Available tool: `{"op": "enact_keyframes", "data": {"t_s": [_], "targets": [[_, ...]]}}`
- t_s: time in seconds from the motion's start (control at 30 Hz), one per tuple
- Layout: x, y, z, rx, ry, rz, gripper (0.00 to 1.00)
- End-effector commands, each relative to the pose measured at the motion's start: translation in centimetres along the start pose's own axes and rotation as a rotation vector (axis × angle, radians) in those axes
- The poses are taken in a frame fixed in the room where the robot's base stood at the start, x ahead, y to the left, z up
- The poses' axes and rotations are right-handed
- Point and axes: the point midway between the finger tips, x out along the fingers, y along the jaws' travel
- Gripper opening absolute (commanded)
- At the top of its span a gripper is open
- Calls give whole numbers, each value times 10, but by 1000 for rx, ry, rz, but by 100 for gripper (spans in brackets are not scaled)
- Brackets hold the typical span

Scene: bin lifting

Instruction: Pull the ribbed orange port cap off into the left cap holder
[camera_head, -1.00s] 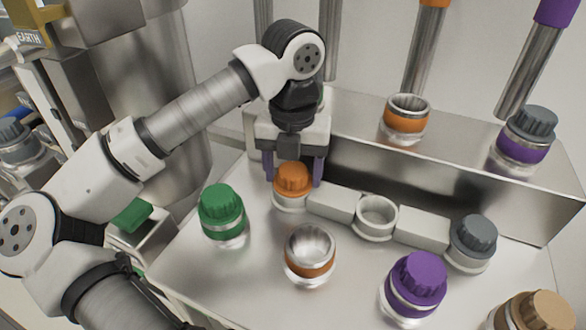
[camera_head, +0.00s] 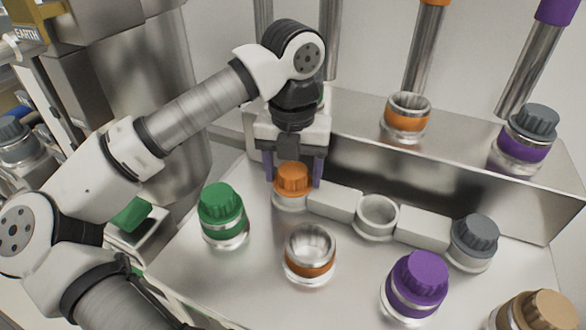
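The ribbed orange cap (camera_head: 294,177) sits upright in the left ring (camera_head: 290,200) of the pale cap-holder bar. My gripper (camera_head: 294,184) points down over it. Its two purple fingers stand apart on either side of the cap, with a small gap showing at the sides, so it looks open and not clamped. An orange-banded port (camera_head: 309,267) in front on the bench is uncapped, its metal mouth showing.
The middle holder ring (camera_head: 377,217) is empty; a grey cap (camera_head: 475,235) sits at the right ring. Green-capped (camera_head: 222,203), purple-capped (camera_head: 419,277) and tan-capped (camera_head: 540,312) ports stand around. On the rear ledge are an open orange-banded port (camera_head: 407,117) and a grey-capped purple-banded one (camera_head: 527,137).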

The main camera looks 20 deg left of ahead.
Motion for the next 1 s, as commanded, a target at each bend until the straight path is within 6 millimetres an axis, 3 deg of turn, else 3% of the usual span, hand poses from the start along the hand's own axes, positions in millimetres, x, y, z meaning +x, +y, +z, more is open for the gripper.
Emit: {"op": "enact_keyframes", "data": {"t_s": [0.03, 0.2, 0.57, 0.67, 1.0], "targets": [[1, 0, 0, 0, 1, 0, 69], [1, 0, 0, 0, 1, 0, 89], [-6, 0, 0, -1, 0, 1, 89], [-20, 0, 0, -1, -1, 3, 89], [-98, 0, 0, -2, -1, 2, 89]]}}
